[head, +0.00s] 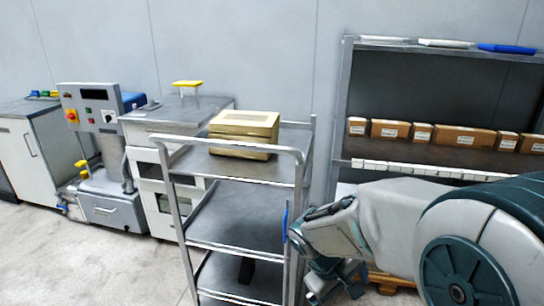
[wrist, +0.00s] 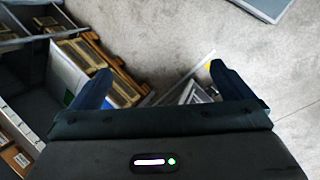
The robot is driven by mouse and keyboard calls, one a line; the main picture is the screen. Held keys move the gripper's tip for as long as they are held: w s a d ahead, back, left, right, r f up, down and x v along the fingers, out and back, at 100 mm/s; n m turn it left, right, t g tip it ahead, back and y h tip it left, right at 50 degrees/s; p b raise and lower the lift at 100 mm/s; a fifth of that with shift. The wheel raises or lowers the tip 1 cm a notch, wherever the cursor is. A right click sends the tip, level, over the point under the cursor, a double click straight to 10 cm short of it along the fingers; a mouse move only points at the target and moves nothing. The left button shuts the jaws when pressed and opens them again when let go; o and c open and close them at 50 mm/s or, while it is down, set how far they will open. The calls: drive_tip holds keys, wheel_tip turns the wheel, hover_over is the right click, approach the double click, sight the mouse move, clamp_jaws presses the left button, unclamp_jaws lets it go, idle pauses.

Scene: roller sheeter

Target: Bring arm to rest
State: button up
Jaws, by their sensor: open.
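My arm reaches in from the right of the head view, in front of the shelf rack. My gripper (wrist: 160,72) is open and empty in the wrist view, with its two dark blue fingers wide apart above the floor (wrist: 185,35). In the head view the arm's end is low, beside the right side of the metal cart (head: 235,215). A blue finger shows at the cart's right post; I cannot tell whether it touches.
A yellowish box (head: 243,133) sits on the cart's top shelf. The rack (head: 440,154) behind my arm holds several cardboard boxes (head: 464,137). A machine with a control panel (head: 98,110) and cabinets stand at left. The floor at front left is clear.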

drive_tip(key=s+r+m+t+y+p, duration=0.1)
drive_tip(key=s+r+m+y+p, duration=0.1)
drive_tip(key=r, duration=0.4)
drive_tip(key=s+r+m+t+y+p, duration=0.1)
drive_tip(key=s+r+m+y+p, duration=0.1)
drive_tip(key=s+r, duration=0.4)
drive_tip(key=shift+s+a+r+m+y+p, duration=0.35)
drive_tip(key=shift+r+m+p, duration=0.45)
drive_tip(key=shift+m, duration=0.3)
